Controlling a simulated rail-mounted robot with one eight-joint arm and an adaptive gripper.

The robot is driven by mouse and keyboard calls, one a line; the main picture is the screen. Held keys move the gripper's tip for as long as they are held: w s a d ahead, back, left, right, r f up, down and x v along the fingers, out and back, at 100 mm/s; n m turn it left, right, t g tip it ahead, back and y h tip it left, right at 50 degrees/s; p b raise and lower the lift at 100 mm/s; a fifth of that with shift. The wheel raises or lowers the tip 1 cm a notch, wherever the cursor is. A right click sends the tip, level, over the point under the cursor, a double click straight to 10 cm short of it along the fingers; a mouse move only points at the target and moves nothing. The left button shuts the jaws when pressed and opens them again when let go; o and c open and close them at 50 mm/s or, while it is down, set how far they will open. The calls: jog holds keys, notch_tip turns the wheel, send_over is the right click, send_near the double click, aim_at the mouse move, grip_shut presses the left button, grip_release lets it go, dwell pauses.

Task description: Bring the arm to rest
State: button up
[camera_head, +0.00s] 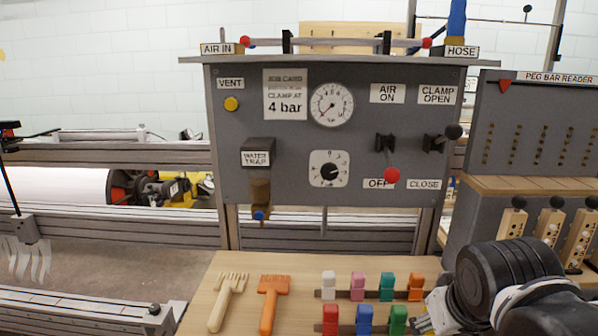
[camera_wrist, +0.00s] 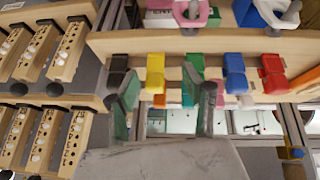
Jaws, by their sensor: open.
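My arm, dark and white, reaches in at the lower right of the head view, in front of the peg bar reader panel (camera_head: 540,130). My gripper (camera_wrist: 163,98) shows in the wrist view as two greenish-grey fingers spread apart. Nothing is between them that they hold; a green clip (camera_wrist: 192,82) and a yellow clip (camera_wrist: 155,72) appear behind the gap. In the head view the gripper's fingertips are not clear.
A wooden bench holds a cream comb (camera_head: 228,303), an orange comb (camera_head: 270,305) and coloured clips, including a red one (camera_head: 330,320) and a blue one (camera_head: 364,319). The grey control panel (camera_head: 290,190) stands behind. Wooden peg bars (camera_wrist: 75,45) show at the left of the wrist view.

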notch_tip(320, 180, down, 3)
jog(key=s+a+t+y, duration=0.1)
jog(key=s+a, duration=0.1)
jog(key=s, duration=0.1)
notch_tip(320, 180, up, 19)
jog(key=p, duration=1.7)
jog(key=shift+w+f+m, duration=0.15)
jog(key=shift+f+m, duration=0.05)
jog(key=shift+m, duration=0.2)
jog(key=shift+a, duration=0.1)
dwell(0.4)
